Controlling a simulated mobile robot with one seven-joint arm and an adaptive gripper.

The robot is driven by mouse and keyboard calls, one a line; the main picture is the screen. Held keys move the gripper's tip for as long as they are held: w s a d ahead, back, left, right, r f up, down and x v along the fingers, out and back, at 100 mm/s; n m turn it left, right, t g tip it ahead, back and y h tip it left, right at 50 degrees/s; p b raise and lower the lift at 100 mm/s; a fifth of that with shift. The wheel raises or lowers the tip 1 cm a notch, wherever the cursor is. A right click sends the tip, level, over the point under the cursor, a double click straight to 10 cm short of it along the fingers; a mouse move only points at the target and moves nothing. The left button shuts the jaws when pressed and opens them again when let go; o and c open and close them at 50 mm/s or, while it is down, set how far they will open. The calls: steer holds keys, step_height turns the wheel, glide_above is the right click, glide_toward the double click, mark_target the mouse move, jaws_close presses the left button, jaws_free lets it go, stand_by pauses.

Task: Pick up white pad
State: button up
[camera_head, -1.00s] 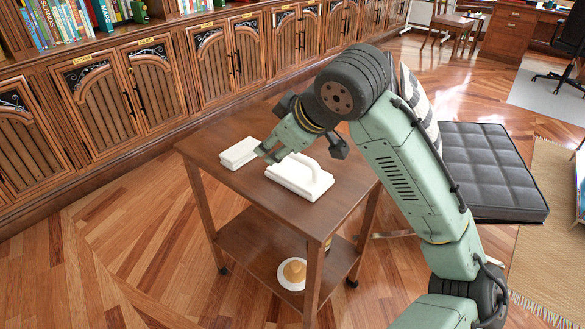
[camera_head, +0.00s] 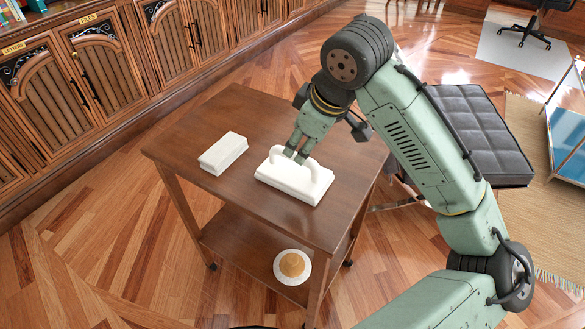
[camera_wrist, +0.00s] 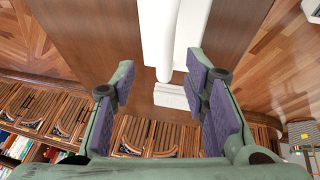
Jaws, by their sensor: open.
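A white pad with an arched handle (camera_head: 294,182) lies flat on the brown wooden cart's top. It also shows at the top of the wrist view (camera_wrist: 192,28), with its handle (camera_wrist: 160,38) pointing down the picture. My gripper (camera_head: 297,153) is at the handle, pointing down. In the wrist view my gripper (camera_wrist: 160,82) is open and empty, with the handle in line with the gap between its purple-padded fingers. I cannot tell whether they touch it. A second white block (camera_head: 223,153) without a handle lies to the left; part of it shows in the wrist view (camera_wrist: 171,96).
The cart top (camera_head: 240,105) is otherwise bare. A white plate with a round tan item (camera_head: 292,265) sits on the lower shelf. Wooden cabinets (camera_head: 110,70) stand behind to the left. A dark cushioned seat (camera_head: 475,135) is to the right.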

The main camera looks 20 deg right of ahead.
mark_target(296, 153)
steer(key=x, duration=0.4)
steer(key=p+x, duration=0.1)
steer(key=x, duration=0.1)
steer(key=shift+s+a+f, duration=0.1)
steer(key=shift+s+f, duration=0.05)
steer(key=shift+f, duration=0.2)
jaws_close()
stand_by(0.6)
